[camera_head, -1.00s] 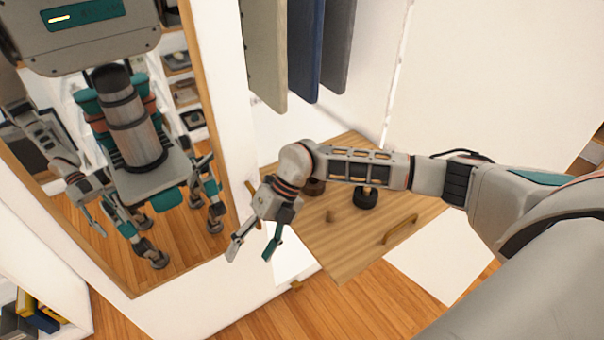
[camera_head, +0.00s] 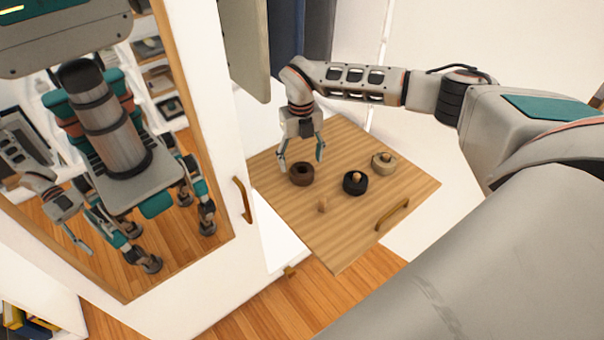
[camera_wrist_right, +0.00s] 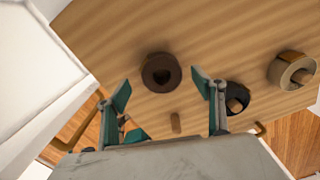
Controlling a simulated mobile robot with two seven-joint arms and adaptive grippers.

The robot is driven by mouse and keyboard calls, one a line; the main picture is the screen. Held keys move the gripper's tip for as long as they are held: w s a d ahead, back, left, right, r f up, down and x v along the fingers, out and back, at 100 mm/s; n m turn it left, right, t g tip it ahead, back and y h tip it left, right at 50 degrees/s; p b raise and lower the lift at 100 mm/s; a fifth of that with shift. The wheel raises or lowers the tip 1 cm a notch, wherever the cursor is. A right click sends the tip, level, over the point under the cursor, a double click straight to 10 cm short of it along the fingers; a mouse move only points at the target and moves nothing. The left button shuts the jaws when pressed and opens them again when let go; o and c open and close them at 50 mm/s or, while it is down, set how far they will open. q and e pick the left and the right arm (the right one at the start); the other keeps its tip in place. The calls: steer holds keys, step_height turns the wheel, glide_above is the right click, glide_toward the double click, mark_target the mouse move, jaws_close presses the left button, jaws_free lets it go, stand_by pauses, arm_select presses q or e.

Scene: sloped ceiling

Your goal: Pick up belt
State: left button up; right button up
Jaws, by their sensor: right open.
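Three rolled belts rest on a wooden panel (camera_head: 335,235): a dark brown one (camera_head: 302,174), a black one (camera_head: 355,183) and a beige one (camera_head: 382,163). The black and beige ones sit around pegs. My right gripper (camera_head: 302,160) is open and empty, with its fingers pointing down just behind the brown belt. In the right wrist view the brown belt (camera_wrist_right: 161,73) lies ahead of and between the open fingertips (camera_wrist_right: 161,90), with no visible contact. The black belt (camera_wrist_right: 236,98) is partly hidden by a finger, and the beige one (camera_wrist_right: 291,70) is at the right. My left gripper is not directly in view.
A bare peg (camera_head: 322,205) stands on the panel, which has a handle (camera_head: 392,214) at its front. A white door with a handle (camera_head: 243,199) and a mirror (camera_head: 120,200) stands at the left.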

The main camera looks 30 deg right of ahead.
mark_target(302, 168)
steer(key=f, duration=0.3)
steer(key=shift+s, duration=0.35)
steer(key=shift+w+f, duration=0.1)
steer(key=shift+f, duration=0.25)
steer(key=c, duration=1.3)
steer(key=shift+r, duration=0.15)
